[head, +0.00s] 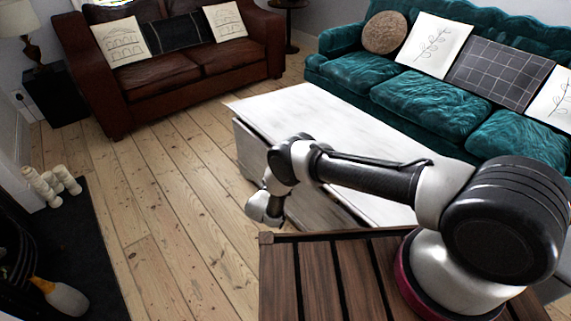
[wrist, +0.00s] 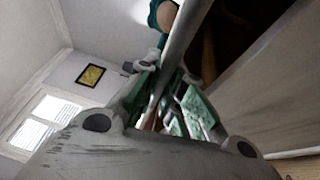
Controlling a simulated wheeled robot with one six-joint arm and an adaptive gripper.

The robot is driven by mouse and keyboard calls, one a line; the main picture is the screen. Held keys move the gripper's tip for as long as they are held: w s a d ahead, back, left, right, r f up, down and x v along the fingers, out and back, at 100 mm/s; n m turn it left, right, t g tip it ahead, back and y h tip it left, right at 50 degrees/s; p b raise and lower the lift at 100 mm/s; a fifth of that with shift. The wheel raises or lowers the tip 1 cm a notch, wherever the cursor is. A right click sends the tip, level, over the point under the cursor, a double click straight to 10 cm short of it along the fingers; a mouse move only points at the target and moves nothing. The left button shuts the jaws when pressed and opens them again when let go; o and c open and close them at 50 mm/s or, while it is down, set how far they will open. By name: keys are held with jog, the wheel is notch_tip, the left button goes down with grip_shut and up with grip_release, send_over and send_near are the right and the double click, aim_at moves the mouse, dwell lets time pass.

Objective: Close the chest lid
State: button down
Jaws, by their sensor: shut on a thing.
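The whitewashed wooden chest stands in the middle of the head view, with its long pale lid (head: 325,115) on top and its side wall (head: 250,155) facing left. My gripper (head: 265,208) is beside this left side, near the chest's closer end; its fingertips are hard to make out there. In the wrist view my gripper (wrist: 165,95) is shut on the lid's pale edge (wrist: 188,35), which runs between the green-padded fingers. A dark opening shows right of this edge, above the chest's wall (wrist: 265,85). How far the lid is raised is hard to judge.
A brown leather sofa (head: 165,75) stands at the back left, and a teal sofa (head: 430,100) stands behind the chest. A dark hearth slab (head: 70,230) lies at the left. Bare floorboards (head: 170,200) are clear between hearth and chest.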

jog(key=shift+w+a+r, duration=0.1)
jog(key=c, duration=1.5)
grip_release()
jog(key=v, duration=1.2)
